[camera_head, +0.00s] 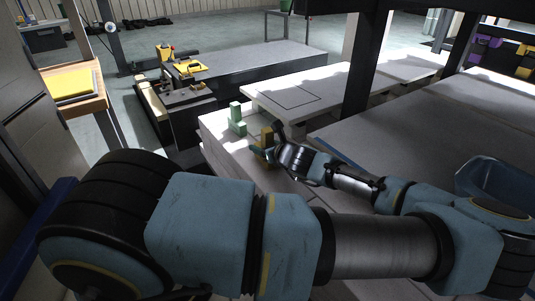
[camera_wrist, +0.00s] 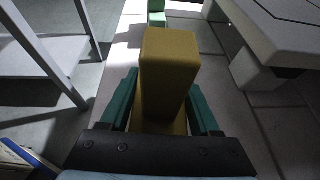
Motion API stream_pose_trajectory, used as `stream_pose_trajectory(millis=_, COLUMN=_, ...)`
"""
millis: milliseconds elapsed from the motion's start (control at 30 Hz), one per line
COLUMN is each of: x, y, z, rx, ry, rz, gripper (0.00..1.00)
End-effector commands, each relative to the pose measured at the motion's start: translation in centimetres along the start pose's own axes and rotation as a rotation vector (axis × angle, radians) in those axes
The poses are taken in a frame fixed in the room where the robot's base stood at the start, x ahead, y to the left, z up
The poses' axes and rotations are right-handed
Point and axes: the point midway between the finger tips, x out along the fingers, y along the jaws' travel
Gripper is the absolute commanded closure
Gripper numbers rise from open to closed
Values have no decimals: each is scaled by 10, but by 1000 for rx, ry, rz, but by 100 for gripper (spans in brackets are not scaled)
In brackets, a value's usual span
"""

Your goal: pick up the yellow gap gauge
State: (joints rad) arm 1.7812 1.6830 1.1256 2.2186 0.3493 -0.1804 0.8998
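The yellow gap gauge (camera_wrist: 165,75) is a blocky upright piece with a lower foot towards me in the wrist view. It also shows in the head view (camera_head: 267,138), on or just above the pale deck, partly hidden by my gripper. My gripper (camera_wrist: 163,105) has its two green fingers on either side of the gauge, very close to its faces. I cannot tell whether both fingers press on it or a thin gap is left. The gauge's underside is hidden.
A green stepped block (camera_head: 237,120) stands on the pale deck beyond the gauge. A raised pale slab (camera_head: 300,88) lies to the right. A dark post (camera_head: 368,60) rises behind my forearm. A blue bin (camera_head: 495,180) is at the far right.

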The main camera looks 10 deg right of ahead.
Motion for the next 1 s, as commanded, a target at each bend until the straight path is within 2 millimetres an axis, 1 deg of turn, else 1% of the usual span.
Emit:
stream_pose_trajectory(millis=33, x=0, y=0, z=0, rx=0, ry=0, rz=0, gripper=44)
stream_pose_trajectory(millis=67, x=0, y=0, z=0, rx=0, ry=0, rz=0, gripper=48)
stream_pose_trajectory(millis=533, x=0, y=0, z=0, rx=1, ry=0, rz=0, gripper=100)
stream_pose_trajectory(millis=867, x=0, y=0, z=0, rx=0, ry=-1, rz=1, gripper=100)
stream_pose_trajectory(millis=1000, x=-4, y=0, z=8, rx=-1, ry=0, rz=0, gripper=100)
